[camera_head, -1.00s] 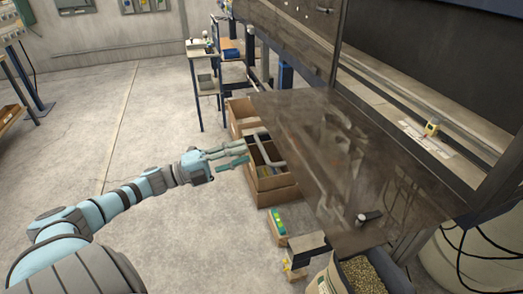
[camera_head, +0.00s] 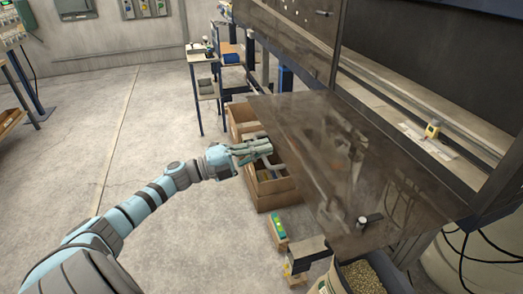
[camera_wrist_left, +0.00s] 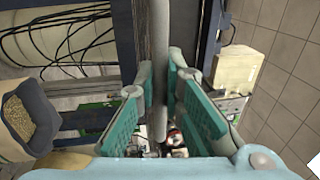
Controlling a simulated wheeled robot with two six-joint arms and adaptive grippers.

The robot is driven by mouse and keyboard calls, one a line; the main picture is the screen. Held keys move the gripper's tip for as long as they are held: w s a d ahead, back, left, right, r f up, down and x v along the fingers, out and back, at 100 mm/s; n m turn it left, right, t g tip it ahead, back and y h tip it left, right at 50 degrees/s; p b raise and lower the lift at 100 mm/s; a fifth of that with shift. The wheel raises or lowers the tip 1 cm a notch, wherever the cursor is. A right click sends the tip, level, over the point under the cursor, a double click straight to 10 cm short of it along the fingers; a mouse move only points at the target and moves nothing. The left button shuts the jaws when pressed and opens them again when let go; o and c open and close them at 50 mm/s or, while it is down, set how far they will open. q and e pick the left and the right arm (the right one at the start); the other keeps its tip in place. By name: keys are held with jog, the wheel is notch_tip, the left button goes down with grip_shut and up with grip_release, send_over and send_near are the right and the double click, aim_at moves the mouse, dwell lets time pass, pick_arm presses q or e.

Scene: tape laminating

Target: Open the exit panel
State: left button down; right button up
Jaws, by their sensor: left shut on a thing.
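The exit panel (camera_head: 310,165) is a brown, see-through sheet on the front of the machine, sticking out toward me. A grey bar handle (camera_head: 279,171) is at its left edge. My left gripper (camera_head: 262,147) is at that edge, with its teal fingers shut on the handle. In the left wrist view, the handle (camera_wrist_left: 160,60) runs upright between the two teal finger pads (camera_wrist_left: 159,105). The fingers hide part of the handle in the head view. My right gripper is not in view.
Cardboard boxes (camera_head: 270,199) stand on the floor below the handle. A sack of grains (camera_head: 358,277) is under the panel's near corner, beside a dark bracket (camera_head: 305,252). A small shelf cart (camera_head: 206,86) stands farther back.

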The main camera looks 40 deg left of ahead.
pick_arm(q)
notch_tip(320, 180, up, 12)
jog(key=w+d+p, duration=0.1)
jog(key=w+p, duration=0.1)
jog(key=p, duration=0.6)
jog(key=shift+d, duration=0.2)
jog(key=c, duration=1.7)
grip_release()
jog(key=shift+f, duration=0.1)
